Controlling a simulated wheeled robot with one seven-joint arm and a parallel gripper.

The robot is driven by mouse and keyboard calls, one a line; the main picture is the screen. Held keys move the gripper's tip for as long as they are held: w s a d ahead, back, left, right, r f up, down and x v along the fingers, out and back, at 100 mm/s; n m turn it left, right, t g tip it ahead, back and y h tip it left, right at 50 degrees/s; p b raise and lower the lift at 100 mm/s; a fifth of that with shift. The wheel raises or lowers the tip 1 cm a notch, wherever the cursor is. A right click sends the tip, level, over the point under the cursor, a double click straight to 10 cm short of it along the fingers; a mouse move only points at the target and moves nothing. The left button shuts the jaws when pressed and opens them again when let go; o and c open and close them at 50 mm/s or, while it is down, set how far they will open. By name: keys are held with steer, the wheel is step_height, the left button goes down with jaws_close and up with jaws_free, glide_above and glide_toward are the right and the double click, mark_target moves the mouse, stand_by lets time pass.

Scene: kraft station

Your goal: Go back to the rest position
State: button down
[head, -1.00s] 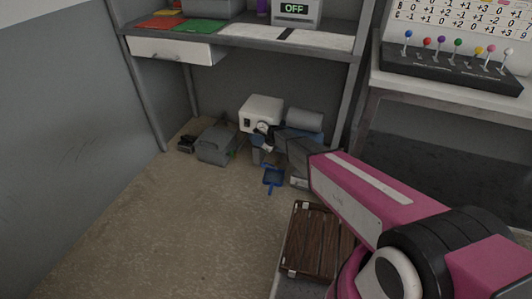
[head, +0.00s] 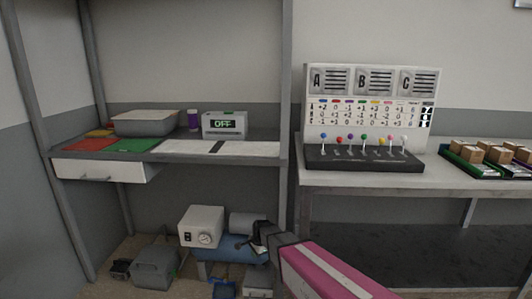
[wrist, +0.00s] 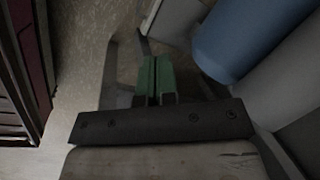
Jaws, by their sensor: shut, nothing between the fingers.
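My gripper (head: 243,244) is low in the head view, at the end of my pink arm, in front of the blue tank of a compressor. In the wrist view the gripper (wrist: 153,82) has its two green finger pads together with nothing between them. From the pictures I cannot tell how far the fingers are from the tank.
The compressor (head: 202,226) stands under a grey shelf unit (head: 262,149); its blue tank (wrist: 250,35) is close right in the wrist view. A grey toolbox (head: 155,266) is on the floor to the left. A table (head: 450,176) with a lever panel (head: 365,157) is right.

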steer(key=s+d+r+n+g+h, duration=0.1)
steer(key=s+d+r+n, duration=0.55)
steer(key=s+d, duration=0.4)
steer(key=s+d+r+n+g+h, duration=0.1)
steer(key=s+d+r+n, duration=0.5)
steer(key=d, duration=0.8)
steer(key=w+a+f+m+y, duration=0.1)
steer(key=w+a+f+y, duration=0.2)
steer(key=w+a+f, duration=0.75)
steer(key=w+a+f+y, duration=0.2)
steer(key=w+a+f, duration=0.5)
steer(key=a, duration=0.6)
steer(key=w+a+f+y, duration=0.1)
steer(key=w+a+f, duration=0.1)
steer(key=a+f, duration=0.5)
steer(key=w+a+f+y, duration=0.1)
steer(key=w+a+f, duration=0.2)
steer(key=a+f, duration=0.4)
steer(key=w+a+f+m+y, duration=0.1)
steer(key=w+a+f, duration=0.2)
steer(key=a+f, duration=0.4)
steer(key=a, duration=0.3)
steer(key=shift+w+a, duration=0.15)
steer(key=shift+w, duration=0.1)
steer(key=shift+x, duration=0.9)
